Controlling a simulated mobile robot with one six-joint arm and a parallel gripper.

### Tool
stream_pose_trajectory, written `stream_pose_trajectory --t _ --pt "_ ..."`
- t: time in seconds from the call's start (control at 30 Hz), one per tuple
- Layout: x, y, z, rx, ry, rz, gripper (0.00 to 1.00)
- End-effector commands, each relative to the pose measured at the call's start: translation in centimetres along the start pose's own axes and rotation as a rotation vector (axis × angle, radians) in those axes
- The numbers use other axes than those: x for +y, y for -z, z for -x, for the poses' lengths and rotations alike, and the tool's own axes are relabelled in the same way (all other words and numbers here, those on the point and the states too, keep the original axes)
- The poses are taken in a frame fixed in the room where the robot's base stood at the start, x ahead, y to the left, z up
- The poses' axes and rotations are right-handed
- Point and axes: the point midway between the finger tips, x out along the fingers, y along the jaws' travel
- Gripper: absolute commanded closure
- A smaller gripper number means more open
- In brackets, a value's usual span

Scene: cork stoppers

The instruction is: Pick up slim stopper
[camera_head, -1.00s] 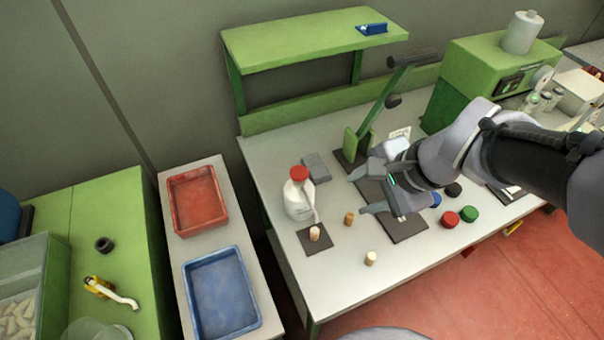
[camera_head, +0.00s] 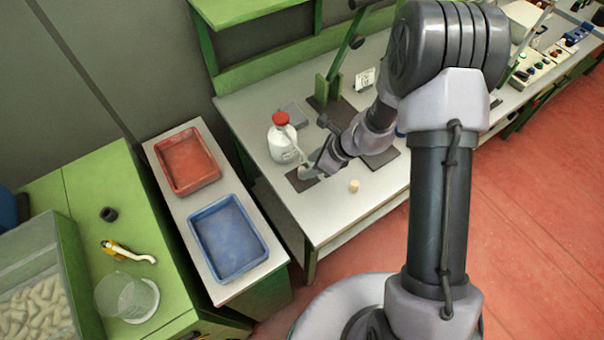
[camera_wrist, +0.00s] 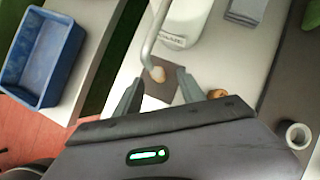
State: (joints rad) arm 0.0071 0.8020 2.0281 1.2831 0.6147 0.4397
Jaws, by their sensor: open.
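A pale cork stopper (camera_wrist: 158,74) stands on a small dark mat (camera_head: 297,183) by the white bottle. In the wrist view it lies between the two fingertips of my gripper (camera_head: 314,170), with a gap on each side. My gripper is open and empty. A browner stopper (camera_wrist: 217,94) shows just right of the right finger, partly hidden by my gripper body. Another pale stopper (camera_head: 354,186) stands alone towards the front edge of the bench. Which of them is the slim one I cannot tell for certain.
The white bottle (camera_head: 282,142) with a red cap is close to my gripper, its bent spout (camera_wrist: 148,45) near the stopper on the mat. A grey block (camera_head: 294,114) lies behind. A red tray (camera_head: 187,187) and a blue tray (camera_head: 265,250) stand to the left.

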Motion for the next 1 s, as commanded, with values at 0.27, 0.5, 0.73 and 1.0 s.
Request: stream_pose_trajectory --t 0.27,0.5,0.73,1.0 --pt "0.3 -0.2 -4.5 0.001 -0.001 0.002 0.53" --pt "0.3 -0.2 -4.4 0.001 -0.001 0.002 0.63" --pt "0.3 -0.2 -4.4 0.001 -0.001 0.002 1.0" --pt "0.3 -0.3 -4.3 0.0 -0.001 0.002 1.0"
